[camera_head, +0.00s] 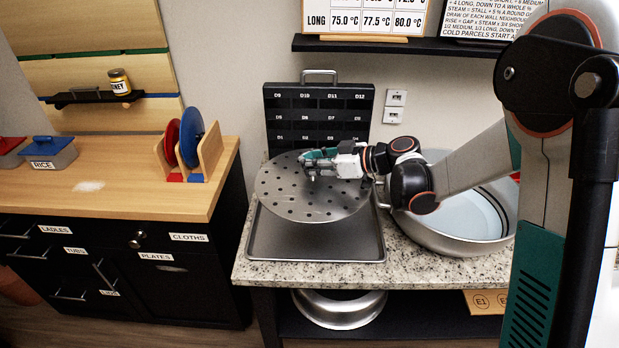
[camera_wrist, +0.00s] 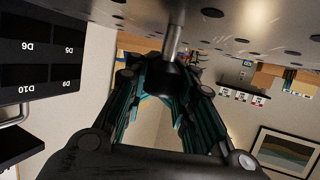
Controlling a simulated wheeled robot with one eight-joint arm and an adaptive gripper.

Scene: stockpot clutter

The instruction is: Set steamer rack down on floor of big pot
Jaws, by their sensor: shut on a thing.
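The steamer rack (camera_head: 285,200) is a round grey metal disc with many holes. It is above the shallow metal tray (camera_head: 262,240) on the granite counter. My gripper (camera_head: 318,166) is over the middle of the rack and shut on its central post. In the wrist view, the fingers (camera_wrist: 172,78) close around the dark knob at the end of this post, and the rack's holed surface (camera_wrist: 255,22) fills the top. The big pot (camera_head: 440,233) is a wide steel vessel to the right, with pale blue inside. My arm hides part of its rim and interior.
A black slotted organiser (camera_head: 320,118) with labelled compartments stands behind the tray. A steel bowl-like vessel (camera_head: 340,310) sits on the shelf below. A wooden counter (camera_head: 130,195) at left holds a rice box (camera_head: 50,152) and red and blue discs (camera_head: 191,137) in a holder.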

